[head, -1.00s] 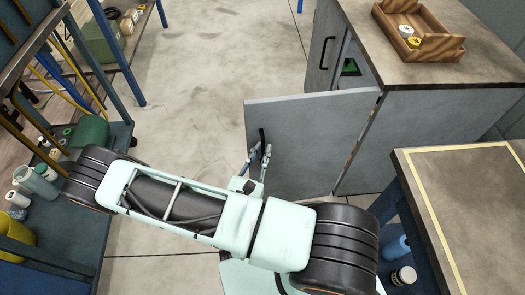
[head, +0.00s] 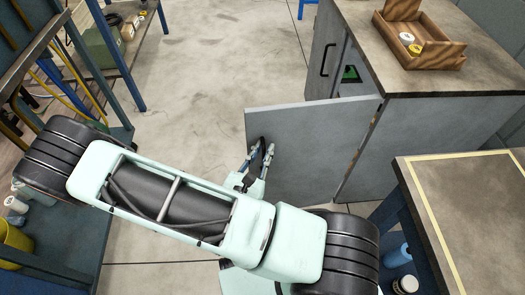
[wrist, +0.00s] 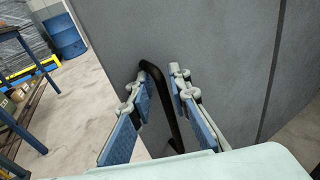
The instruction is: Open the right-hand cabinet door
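The right-hand cabinet door (head: 310,145) is a grey panel. It stands swung well out from the grey cabinet (head: 440,125), and a dark gap into the cabinet shows behind its hinge side. Its black bar handle (wrist: 172,115) is near the free edge. My gripper (head: 258,160) is at this handle, with one blue-padded finger on each side of it in the wrist view (wrist: 160,85). The fingers are apart, with visible space beside the bar, so they look open around it. The other door (head: 325,55), with its own black handle, is shut.
A wooden tray (head: 440,58) with small rolls sits on the cabinet top. A workbench (head: 475,215) stands close at the right front. Blue-framed shelving (head: 65,215) lines the left. The concrete floor (head: 210,65) between shelving and door is clear.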

